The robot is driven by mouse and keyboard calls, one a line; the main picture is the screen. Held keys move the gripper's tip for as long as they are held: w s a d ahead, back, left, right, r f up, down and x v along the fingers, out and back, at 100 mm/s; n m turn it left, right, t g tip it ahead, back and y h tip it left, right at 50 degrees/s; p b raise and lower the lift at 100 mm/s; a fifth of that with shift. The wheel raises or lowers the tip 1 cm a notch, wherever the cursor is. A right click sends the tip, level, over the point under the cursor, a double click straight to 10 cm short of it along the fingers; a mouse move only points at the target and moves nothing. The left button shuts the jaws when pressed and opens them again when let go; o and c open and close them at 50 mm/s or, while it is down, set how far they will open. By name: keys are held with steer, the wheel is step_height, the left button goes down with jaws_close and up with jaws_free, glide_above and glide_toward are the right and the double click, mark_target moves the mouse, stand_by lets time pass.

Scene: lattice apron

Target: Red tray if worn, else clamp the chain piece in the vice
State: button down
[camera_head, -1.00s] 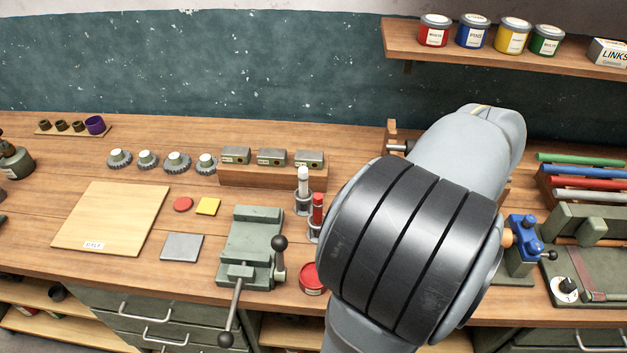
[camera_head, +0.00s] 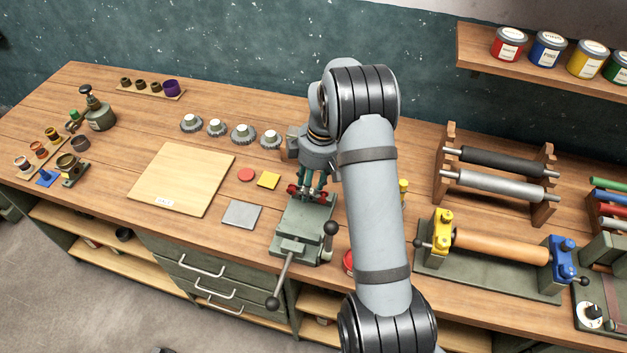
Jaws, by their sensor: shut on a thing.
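The green-grey vice (camera_head: 290,244) stands at the front of the bench, with dark ball-ended handles. My gripper (camera_head: 313,190) points down at the back end of the vice, close over its jaws. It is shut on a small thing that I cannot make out. Red parts show on both sides of the fingers; I cannot tell whether they belong to the gripper. I cannot identify the chain piece or see any wear. A red round dish (camera_head: 348,262) is partly hidden behind my arm, right of the vice. I cannot tell whether it is the red tray.
A roller rack (camera_head: 494,174) and a wooden roller between clamps (camera_head: 497,248) stand to the right.

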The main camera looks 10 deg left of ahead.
steer(key=shift+a+f+b, duration=0.15)
steer(key=shift+f+b, duration=1.7)
steer(key=shift+f, duration=1.55)
steer(key=shift+f+b, duration=0.6)
steer(key=shift+b, duration=0.05)
steer(key=c, duration=1.1)
jaws_free()
